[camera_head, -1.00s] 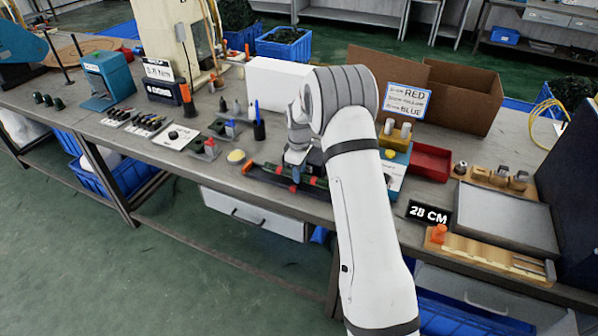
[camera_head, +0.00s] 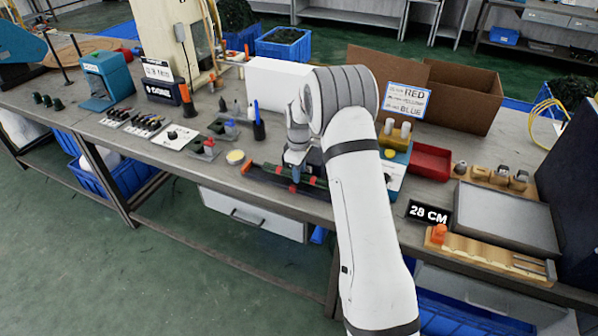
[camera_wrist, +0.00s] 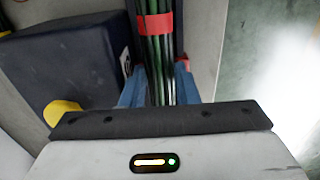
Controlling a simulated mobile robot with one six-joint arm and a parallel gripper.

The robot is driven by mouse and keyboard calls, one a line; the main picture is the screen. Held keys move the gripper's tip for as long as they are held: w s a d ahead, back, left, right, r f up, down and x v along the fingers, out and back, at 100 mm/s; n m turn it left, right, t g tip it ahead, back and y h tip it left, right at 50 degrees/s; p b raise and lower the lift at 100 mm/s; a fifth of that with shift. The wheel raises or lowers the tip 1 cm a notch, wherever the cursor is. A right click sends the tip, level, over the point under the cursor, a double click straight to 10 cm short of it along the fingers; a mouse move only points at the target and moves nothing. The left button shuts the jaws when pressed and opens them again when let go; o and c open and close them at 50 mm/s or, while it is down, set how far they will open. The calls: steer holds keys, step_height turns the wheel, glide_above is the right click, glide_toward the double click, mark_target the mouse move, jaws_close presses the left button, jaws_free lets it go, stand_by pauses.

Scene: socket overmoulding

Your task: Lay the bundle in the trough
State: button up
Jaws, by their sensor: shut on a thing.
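The bundle is several green and dark wires with red bands. In the wrist view the bundle (camera_wrist: 155,52) runs lengthwise between the blue fingers of my gripper (camera_wrist: 160,88), which is shut on it just below a red band. In the head view my gripper (camera_head: 296,174) points down over the bundle (camera_head: 317,184) near the bench's front edge. A dark, long shape lies along and under the bundle there, likely the trough. I cannot tell whether the bundle rests in it or hangs just above it.
A dark block with a yellow knob (camera_wrist: 62,112) stands close left of my gripper in the wrist view. A round yellow pot (camera_head: 235,157), a red tray (camera_head: 430,162) and a cardboard box (camera_head: 470,95) stand on the bench. The bench's front edge is near.

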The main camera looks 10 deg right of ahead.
steer(key=shift+f+b, duration=0.85)
steer(key=shift+f, duration=0.4)
steer(key=shift+r, duration=0.2)
steer(key=shift+r+p, duration=0.5)
steer(key=shift+r, duration=0.3)
steer(key=shift+d, duration=0.1)
stand_by(0.6)
steer(key=shift+f+b, duration=0.8)
steer(key=shift+f, duration=0.1)
stand_by(0.6)
steer(key=o, duration=0.6)
steer(key=shift+f, duration=0.1)
steer(key=shift+c, duration=0.2)
steer(key=o, duration=0.5)
steer(key=shift+o, duration=0.2)
steer(key=shift+r, duration=0.2)
